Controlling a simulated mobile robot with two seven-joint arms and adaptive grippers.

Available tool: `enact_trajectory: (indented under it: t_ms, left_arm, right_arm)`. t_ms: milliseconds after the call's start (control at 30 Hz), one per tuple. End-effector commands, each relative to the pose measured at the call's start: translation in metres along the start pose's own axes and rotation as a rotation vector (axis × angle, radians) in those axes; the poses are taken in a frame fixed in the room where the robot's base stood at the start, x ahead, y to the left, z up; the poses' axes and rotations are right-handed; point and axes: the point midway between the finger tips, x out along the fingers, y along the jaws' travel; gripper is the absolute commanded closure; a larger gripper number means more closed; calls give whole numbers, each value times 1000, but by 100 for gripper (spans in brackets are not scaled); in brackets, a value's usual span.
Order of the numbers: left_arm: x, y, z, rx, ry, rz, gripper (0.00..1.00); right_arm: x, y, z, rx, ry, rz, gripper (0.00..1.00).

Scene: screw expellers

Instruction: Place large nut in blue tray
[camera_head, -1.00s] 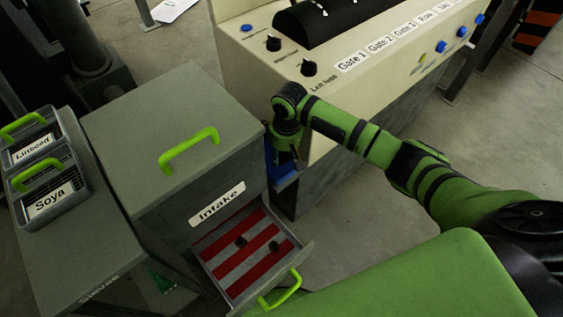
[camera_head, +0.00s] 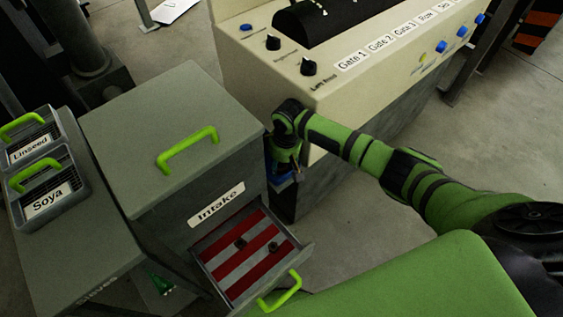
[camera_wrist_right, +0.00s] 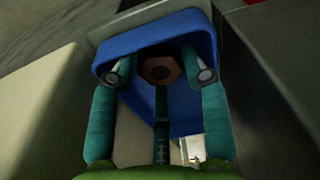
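The blue tray (camera_wrist_right: 178,118) is below my right gripper (camera_wrist_right: 162,74) in the right wrist view. In the head view only a little blue of it shows in the gap between the Intake cabinet and the machine. A brownish hexagonal nut (camera_wrist_right: 174,74) with a dark hole lies between my right fingertips, against the dark inside of the tray. The fingers are spread, with a visible gap on each side of the nut. In the head view my right gripper (camera_head: 285,168) points down in that gap, and the nut is hidden there. My left gripper is not in view.
The Intake cabinet (camera_head: 185,130) has an open drawer (camera_head: 225,267) with red stripes and two small dark pieces (camera_head: 241,243). The cream machine (camera_head: 340,92) stands close to the right of my gripper. Linseed and Soya boxes (camera_head: 45,192) sit at left.

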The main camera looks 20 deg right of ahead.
Motion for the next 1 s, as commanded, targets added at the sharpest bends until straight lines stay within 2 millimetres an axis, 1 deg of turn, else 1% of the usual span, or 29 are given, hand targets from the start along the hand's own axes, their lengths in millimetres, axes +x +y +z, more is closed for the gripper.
enact_trajectory:
  t_ms: [167,267,367,500,700,833,1000]
  left_arm:
    - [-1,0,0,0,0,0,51]
    - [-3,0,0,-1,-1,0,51]
    - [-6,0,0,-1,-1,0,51]
    - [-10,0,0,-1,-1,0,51]
    - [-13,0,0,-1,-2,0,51]
    - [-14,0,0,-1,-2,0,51]
    - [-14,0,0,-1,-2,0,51]
  right_arm:
    - [-3,0,0,0,1,1,53]
    - [-12,0,-1,0,2,0,53]
    - [-30,1,-2,0,4,0,53]
    - [-61,1,-2,-1,5,2,53]
    - [-100,1,-1,-1,3,1,53]
    - [-115,1,-1,1,2,0,53]
    - [-123,0,-1,1,0,-1,53]
